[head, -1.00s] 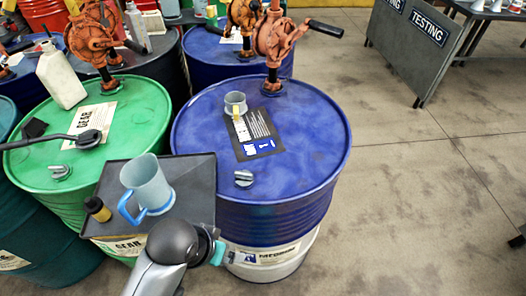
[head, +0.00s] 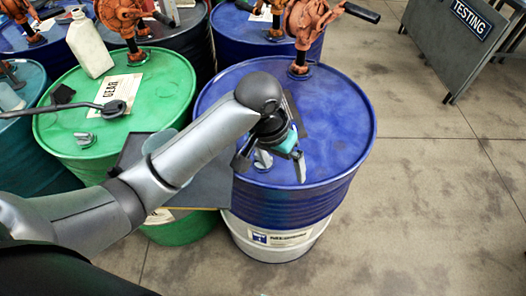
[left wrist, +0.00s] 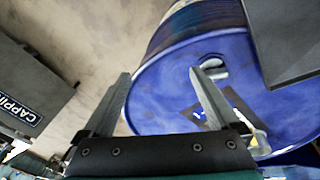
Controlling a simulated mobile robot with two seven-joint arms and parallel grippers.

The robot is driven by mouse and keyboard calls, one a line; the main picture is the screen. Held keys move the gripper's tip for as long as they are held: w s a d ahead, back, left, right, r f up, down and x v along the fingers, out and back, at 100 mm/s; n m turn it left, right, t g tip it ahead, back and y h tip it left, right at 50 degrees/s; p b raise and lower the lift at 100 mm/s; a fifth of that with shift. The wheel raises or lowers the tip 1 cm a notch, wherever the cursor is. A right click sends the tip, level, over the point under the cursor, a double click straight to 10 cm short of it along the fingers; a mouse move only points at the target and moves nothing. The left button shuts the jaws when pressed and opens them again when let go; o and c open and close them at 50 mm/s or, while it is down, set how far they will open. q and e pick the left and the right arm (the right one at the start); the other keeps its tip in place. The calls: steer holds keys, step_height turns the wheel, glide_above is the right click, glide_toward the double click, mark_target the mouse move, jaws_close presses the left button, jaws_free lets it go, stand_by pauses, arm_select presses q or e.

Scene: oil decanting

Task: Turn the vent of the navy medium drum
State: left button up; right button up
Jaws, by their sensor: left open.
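The navy medium drum (head: 335,120) stands upright in the middle of the head view, its blue lid facing up. Its small grey vent (head: 263,159) sits near the front edge of the lid. My left gripper (head: 270,163) is over this part of the lid, open, with its fingers on either side of the vent in the head view. In the left wrist view the vent (left wrist: 213,68) shows beside the tip of the right finger, outside the gap of the open gripper (left wrist: 160,73). I cannot tell the height between fingers and lid. My right gripper is not in view.
A red-brown pump (head: 305,25) stands at the drum's back. A green drum (head: 150,85) with a white bottle (head: 90,45) is at left. A dark tray (head: 212,190) lies under my forearm. The floor at right is clear up to the testing table (head: 450,50).

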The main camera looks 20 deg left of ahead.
arm_select(q)
steer(key=w+a+r+n+g+y, duration=0.1)
steer(key=w+a+r+n+y, duration=0.15)
steer(key=w+a+r, duration=0.45)
steer(key=f+b, duration=0.1)
steer(key=f, duration=0.8)
steer(key=f+b, duration=0.1)
steer(key=f, duration=0.4)
steer(key=shift+s+d+b, duration=0.1)
steer(key=shift+d+b, duration=0.2)
steer(key=shift+b, duration=0.05)
steer(key=shift+c, duration=0.2)
